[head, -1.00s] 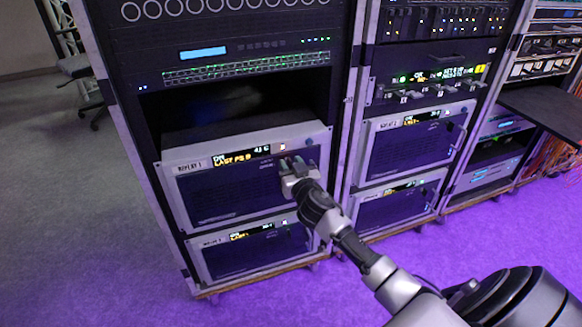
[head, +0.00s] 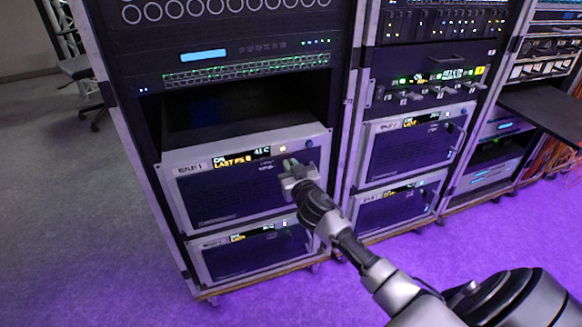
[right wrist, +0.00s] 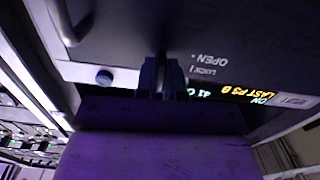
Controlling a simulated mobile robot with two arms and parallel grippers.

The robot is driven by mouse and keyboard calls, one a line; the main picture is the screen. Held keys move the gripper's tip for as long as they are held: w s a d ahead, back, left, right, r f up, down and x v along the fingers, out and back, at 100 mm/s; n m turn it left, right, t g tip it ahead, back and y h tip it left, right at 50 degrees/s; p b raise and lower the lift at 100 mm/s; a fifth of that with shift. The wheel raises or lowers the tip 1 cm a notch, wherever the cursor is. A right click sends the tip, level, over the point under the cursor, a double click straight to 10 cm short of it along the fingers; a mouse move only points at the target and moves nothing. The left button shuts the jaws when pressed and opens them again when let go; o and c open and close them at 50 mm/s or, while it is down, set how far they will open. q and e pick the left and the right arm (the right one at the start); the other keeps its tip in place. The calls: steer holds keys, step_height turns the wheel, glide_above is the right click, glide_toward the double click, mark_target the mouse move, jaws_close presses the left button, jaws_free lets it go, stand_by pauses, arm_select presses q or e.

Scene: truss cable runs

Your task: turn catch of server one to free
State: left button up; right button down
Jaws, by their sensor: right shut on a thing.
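Server one, labelled REPLAY 1 (head: 225,203), is a grey-framed unit with a dark front and an amber display, in the left rack in the head view. My right gripper (head: 294,168) is at the upper right of its front. In the right wrist view, my right gripper (right wrist: 160,76) is shut on the small catch (right wrist: 160,62), which shows between the fingers. The words OPEN and LOCK appear upside down beside it. The fingers hide part of the catch, so its exact angle is unclear. My left gripper is not in view.
A blue round button (right wrist: 104,77) sits beside the catch. A dark open bay (head: 240,112) lies above server one, and another server (head: 250,252) sits below. The middle rack (head: 415,150) stands to the right.

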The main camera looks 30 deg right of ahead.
steer(key=shift+n, duration=0.7)
steer(key=n+p, duration=0.1)
steer(key=n, duration=0.5)
steer(key=shift+a, duration=0.1)
steer(key=n+p, duration=0.1)
steer(key=n, duration=0.5)
steer(key=shift+f+n, duration=0.15)
steer(key=shift+n, duration=0.15)
steer(key=shift+a+n, duration=0.1)
steer(key=shift+n, duration=1.1)
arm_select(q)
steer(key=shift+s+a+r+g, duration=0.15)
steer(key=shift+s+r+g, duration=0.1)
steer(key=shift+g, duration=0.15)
arm_select(e)
steer(key=shift+n, duration=0.3)
arm_select(q)
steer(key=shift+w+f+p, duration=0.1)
steer(key=shift+p, duration=0.2)
arm_select(e)
steer(key=shift+f, duration=0.1)
steer(key=c, duration=1.2)
jaws_free()
steer(key=shift+c, duration=0.2)
